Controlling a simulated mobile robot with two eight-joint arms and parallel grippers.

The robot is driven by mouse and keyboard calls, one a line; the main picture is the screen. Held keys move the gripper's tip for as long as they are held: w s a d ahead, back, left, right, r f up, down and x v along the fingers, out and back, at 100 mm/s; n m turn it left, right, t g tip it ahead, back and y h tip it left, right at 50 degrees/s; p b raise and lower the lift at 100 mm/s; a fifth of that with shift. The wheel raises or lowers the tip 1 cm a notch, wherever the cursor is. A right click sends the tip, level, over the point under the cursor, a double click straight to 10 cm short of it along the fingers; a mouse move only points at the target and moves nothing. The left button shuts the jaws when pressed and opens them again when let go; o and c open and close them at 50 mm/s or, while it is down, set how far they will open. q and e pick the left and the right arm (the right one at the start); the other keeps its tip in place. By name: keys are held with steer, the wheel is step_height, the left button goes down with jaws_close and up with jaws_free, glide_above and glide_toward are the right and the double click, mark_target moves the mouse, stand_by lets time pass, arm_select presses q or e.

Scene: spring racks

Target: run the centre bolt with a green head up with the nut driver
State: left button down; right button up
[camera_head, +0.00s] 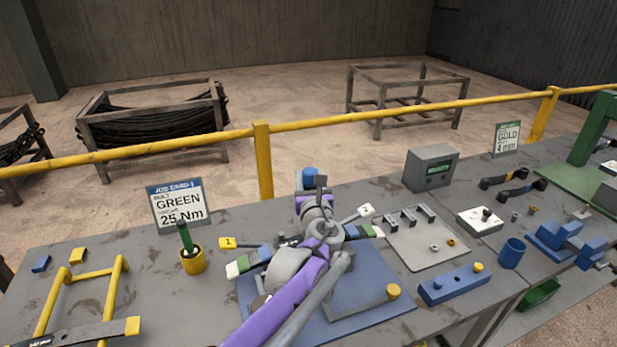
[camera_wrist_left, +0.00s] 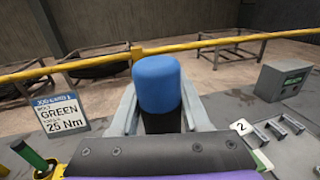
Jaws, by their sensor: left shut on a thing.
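My left gripper (camera_head: 309,188) is shut on a blue-topped tool with a dark lower part, probably the nut driver (camera_head: 311,173). In the left wrist view the tool's blue end (camera_wrist_left: 157,82) stands upright between the fingers (camera_wrist_left: 158,118). The gripper is above the far part of the blue base plate (camera_head: 372,290). My arm covers the middle of that plate, and I cannot make out the green-headed centre bolt. The tool's lower end is hidden. A job card (camera_head: 177,206) reads GREEN, 25 Nm. My right gripper is not in view.
A yellow cup (camera_head: 193,262) holding a green-handled tool stands left of the plate. Tags 1 (camera_head: 228,243) and 2 (camera_head: 366,210) flank my arm. A tray (camera_head: 425,256) with small parts and a blue block (camera_head: 453,286) lie to the right. A yellow rail (camera_head: 350,115) runs behind.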

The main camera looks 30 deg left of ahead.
arm_select(q)
steer(key=shift+f, duration=0.6)
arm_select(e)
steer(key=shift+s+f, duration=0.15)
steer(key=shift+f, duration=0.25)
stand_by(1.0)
arm_select(q)
steer(key=shift+r, duration=0.1)
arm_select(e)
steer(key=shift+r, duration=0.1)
arm_select(q)
step_height(320, 180, up, 7)
steer(key=p, duration=0.2)
steer(key=shift+p, duration=0.4)
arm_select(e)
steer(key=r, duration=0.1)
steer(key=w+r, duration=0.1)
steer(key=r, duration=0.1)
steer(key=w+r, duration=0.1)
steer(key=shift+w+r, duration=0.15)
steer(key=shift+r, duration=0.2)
arm_select(q)
steer(key=shift+d, duration=0.1)
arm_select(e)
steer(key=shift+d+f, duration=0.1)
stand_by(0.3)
